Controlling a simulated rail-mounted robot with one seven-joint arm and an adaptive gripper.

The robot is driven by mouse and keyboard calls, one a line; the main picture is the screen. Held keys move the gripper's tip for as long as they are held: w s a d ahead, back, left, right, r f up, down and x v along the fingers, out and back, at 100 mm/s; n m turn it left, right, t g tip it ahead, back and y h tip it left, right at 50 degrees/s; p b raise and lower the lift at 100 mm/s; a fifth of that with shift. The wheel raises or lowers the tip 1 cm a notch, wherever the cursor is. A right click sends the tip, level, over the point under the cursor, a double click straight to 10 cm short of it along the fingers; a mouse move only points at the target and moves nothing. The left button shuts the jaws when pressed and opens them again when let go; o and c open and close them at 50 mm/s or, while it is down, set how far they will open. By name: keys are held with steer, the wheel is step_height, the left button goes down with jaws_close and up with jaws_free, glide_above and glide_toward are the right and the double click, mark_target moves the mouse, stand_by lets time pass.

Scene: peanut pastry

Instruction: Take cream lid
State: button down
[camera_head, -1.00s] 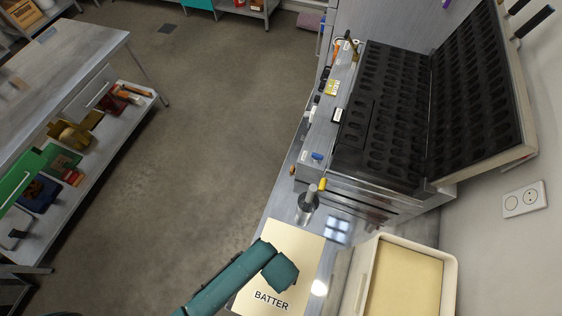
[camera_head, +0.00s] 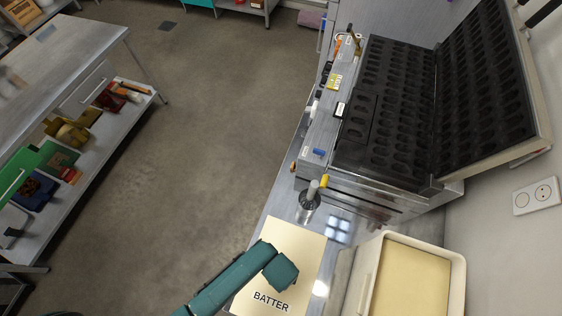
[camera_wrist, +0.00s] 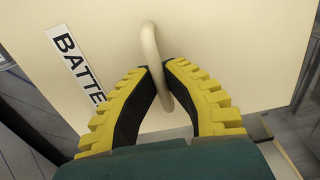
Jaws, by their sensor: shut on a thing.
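The cream lid (camera_head: 292,245) is a flat pale rectangle marked BATTER in the head view, in front of an open cream container (camera_head: 458,285) at its right. In the wrist view the lid (camera_wrist: 235,40) fills most of the picture, with a pale loop handle (camera_wrist: 150,45) standing from it. My gripper (camera_wrist: 158,82) has yellow ribbed fingers with dark inner pads, shut on that handle. In the head view my teal arm covers part of the lid and hides the fingers. I cannot tell how high the lid is above the metal counter.
The open container holds pale yellow batter (camera_head: 410,285). A dark multi-cup mould appliance (camera_head: 385,110) stands open behind it. A grey cylinder (camera_head: 309,200) with a yellow-tipped part stands on the counter near the lid. Open floor (camera_head: 200,140) lies left, then a shelved table (camera_head: 60,80).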

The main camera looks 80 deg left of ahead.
steer(key=shift+r+p, duration=0.9)
steer(key=shift+p, duration=0.15)
step_height(320, 180, up, 3)
steer(key=p, duration=0.4)
steer(key=shift+r, duration=0.2)
